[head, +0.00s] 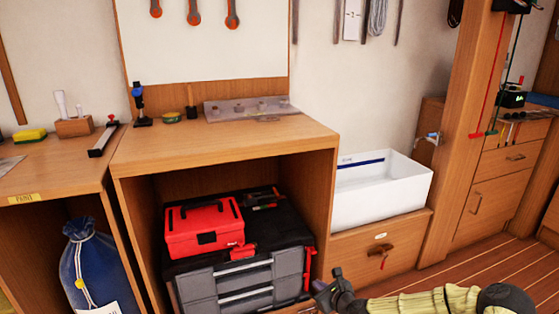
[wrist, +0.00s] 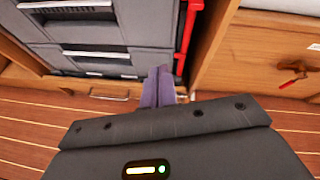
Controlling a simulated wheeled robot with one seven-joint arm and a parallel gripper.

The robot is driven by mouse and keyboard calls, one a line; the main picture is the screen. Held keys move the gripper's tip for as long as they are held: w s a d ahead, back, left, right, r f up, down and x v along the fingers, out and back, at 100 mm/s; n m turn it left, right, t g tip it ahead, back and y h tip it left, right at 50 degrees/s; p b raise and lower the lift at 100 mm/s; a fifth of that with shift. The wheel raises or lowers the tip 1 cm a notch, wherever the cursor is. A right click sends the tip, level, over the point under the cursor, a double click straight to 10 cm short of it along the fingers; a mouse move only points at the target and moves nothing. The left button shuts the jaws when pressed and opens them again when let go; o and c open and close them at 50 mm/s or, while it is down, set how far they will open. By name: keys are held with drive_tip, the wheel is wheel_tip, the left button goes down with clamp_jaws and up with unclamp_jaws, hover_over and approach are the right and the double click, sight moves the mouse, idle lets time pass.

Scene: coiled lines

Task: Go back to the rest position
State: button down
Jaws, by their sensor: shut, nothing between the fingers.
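My gripper (head: 324,293) is low at the bottom of the head view, in front of the workbench cabinet and beside the dark toolbox stack. My forearm reaches in from the lower right. In the wrist view my gripper's two purple-grey fingers (wrist: 158,88) are together with nothing between them. They point toward the foot of the grey drawer unit (wrist: 85,35) and the red upright at its right edge. No coiled line is in my gripper.
The red toolbox (head: 205,228) sits on the drawer unit (head: 225,285) inside the open cabinet. A white bin (head: 385,200) stands on a wooden drawer chest (head: 365,255) to the right. A blue sack (head: 85,265) stands at left. Plank floor (head: 475,272) is clear at lower right.

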drive_tip(key=s+a+r+n+g+p, duration=0.35)
drive_tip(key=s+n+g, duration=0.25)
drive_tip(key=s+n, duration=0.65)
drive_tip(key=s+d+r+n+g+h+p, duration=0.2)
drive_tip(key=s+r+n+h, duration=0.1)
drive_tip(key=s+r+n, duration=0.6)
drive_tip(key=s+d+r+n+g+h+p, duration=0.1)
drive_tip(key=s+d+r+n+h+p, duration=0.1)
drive_tip(key=s+r+n, duration=0.75)
wheel_tip(320, 180, up, 39)
drive_tip(key=w+m+p, duration=0.1)
drive_tip(key=m+p, duration=0.1)
drive_tip(key=p, duration=3.5)
drive_tip(key=shift+w+d, duration=0.15)
drive_tip(key=shift+w, duration=0.25)
drive_tip(key=c, duration=2.1)
unclamp_jaws()
